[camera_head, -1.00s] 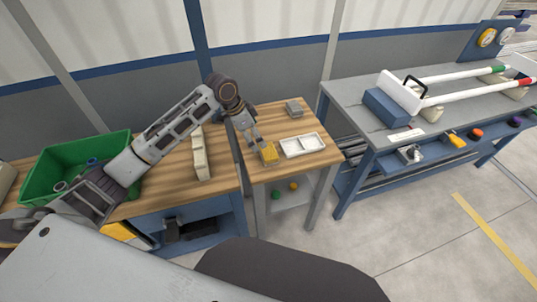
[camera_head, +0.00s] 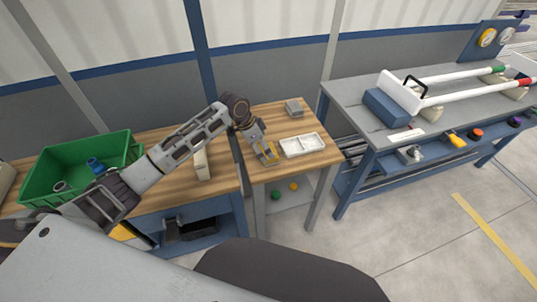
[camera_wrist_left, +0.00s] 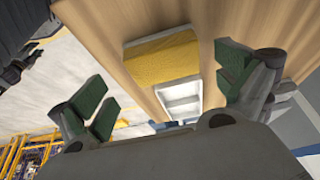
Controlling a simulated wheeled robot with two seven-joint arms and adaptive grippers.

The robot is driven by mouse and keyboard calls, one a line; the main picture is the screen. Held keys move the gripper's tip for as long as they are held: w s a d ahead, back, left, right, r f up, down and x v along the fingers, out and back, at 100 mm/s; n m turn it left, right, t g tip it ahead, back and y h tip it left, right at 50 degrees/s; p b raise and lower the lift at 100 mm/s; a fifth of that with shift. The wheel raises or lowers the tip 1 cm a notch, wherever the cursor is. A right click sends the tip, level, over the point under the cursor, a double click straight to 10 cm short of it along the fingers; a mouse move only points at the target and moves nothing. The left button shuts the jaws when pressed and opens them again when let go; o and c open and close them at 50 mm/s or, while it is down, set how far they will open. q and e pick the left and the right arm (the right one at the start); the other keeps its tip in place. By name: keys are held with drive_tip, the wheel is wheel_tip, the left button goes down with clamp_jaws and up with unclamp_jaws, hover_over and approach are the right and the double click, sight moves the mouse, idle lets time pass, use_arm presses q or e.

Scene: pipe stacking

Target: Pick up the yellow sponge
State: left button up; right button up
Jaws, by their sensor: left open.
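The yellow sponge (camera_head: 271,154) lies on the small wooden table, just left of a white divided tray (camera_head: 303,145). My left gripper (camera_head: 264,148) is over the sponge, pointing down. In the left wrist view the sponge (camera_wrist_left: 164,61) shows a yellow face and a pale edge, lying between the lines of the two green-padded fingers of the left gripper (camera_wrist_left: 168,95). The fingers are wide apart, and I see no contact with the sponge. My right gripper is not in view.
A grey block (camera_head: 294,107) sits behind the tray. A green bin (camera_head: 75,165) with blue pieces stands at the left. A beige block (camera_head: 201,165) lies on the left bench. A grey workbench (camera_head: 355,95) with white pipes stands at the right.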

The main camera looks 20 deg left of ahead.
use_arm(q)
drive_tip(key=shift+w+d+f, duration=0.25)
drive_tip(key=shift+w+f, duration=0.05)
drive_tip(key=shift+f, duration=0.3)
drive_tip(key=x, duration=0.2)
drive_tip(key=shift+w+d+f, duration=0.15)
drive_tip(key=shift+w+f, duration=0.1)
drive_tip(key=shift+w+d+f, duration=0.1)
drive_tip(key=shift+f, duration=0.35)
drive_tip(key=c, duration=0.7)
drive_tip(key=shift+c, duration=0.5)
wheel_tip(320, 180, up, 8)
drive_tip(key=shift+r, duration=0.95)
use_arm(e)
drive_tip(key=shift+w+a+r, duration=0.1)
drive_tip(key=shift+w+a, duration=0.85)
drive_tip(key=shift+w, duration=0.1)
